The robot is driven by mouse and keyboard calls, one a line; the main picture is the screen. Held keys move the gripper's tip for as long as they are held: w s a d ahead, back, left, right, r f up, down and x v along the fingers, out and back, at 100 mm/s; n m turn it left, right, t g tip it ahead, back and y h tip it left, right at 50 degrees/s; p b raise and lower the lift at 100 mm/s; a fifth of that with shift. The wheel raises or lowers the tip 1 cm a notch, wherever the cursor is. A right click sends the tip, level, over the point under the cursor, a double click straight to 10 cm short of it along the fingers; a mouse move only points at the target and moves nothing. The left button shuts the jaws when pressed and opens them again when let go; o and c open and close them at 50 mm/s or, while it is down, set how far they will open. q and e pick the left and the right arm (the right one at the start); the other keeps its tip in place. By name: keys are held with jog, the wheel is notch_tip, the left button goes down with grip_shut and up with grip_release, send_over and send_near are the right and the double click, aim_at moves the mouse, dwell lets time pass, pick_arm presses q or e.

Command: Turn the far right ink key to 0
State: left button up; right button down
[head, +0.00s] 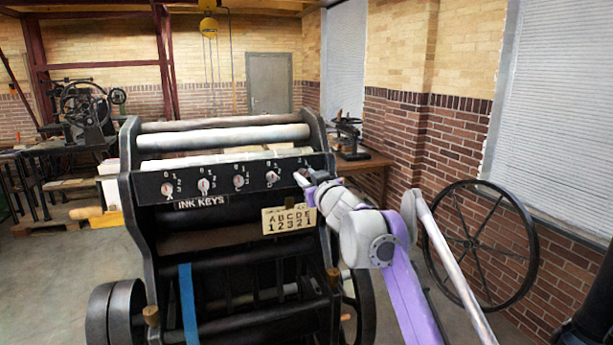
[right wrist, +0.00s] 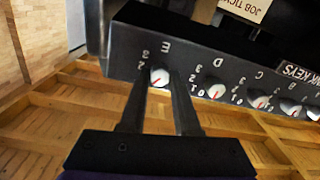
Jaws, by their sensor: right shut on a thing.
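The ink keys are white knobs with red pointer marks in a row on the black panel (head: 222,181) of the press. My right gripper (head: 304,178) is at the panel's right end. In the right wrist view its two fingers (right wrist: 158,82) stand on either side of that key, shut on it. The printed 2 and 3 show beside the left finger; the exact pointer setting is too small to tell. My left gripper is out of view.
The neighbouring D key (right wrist: 215,91) sits close beside the right finger. A card (head: 289,219) reading ABCDE over 12321 hangs below the panel. A large spoked wheel (head: 481,245) stands at the right, by the brick wall. Open floor lies left of the press.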

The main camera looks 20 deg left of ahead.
jog(key=n+p, duration=0.1)
jog(key=n, duration=0.2)
jog(key=shift+r+n, duration=0.15)
jog(key=shift+n, duration=0.25)
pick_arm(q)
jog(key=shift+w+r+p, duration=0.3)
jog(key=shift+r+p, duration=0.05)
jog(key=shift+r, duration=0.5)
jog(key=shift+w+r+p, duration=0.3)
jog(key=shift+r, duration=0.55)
pick_arm(e)
jog(key=shift+n, duration=1.5)
jog(key=c, duration=0.6)
grip_release()
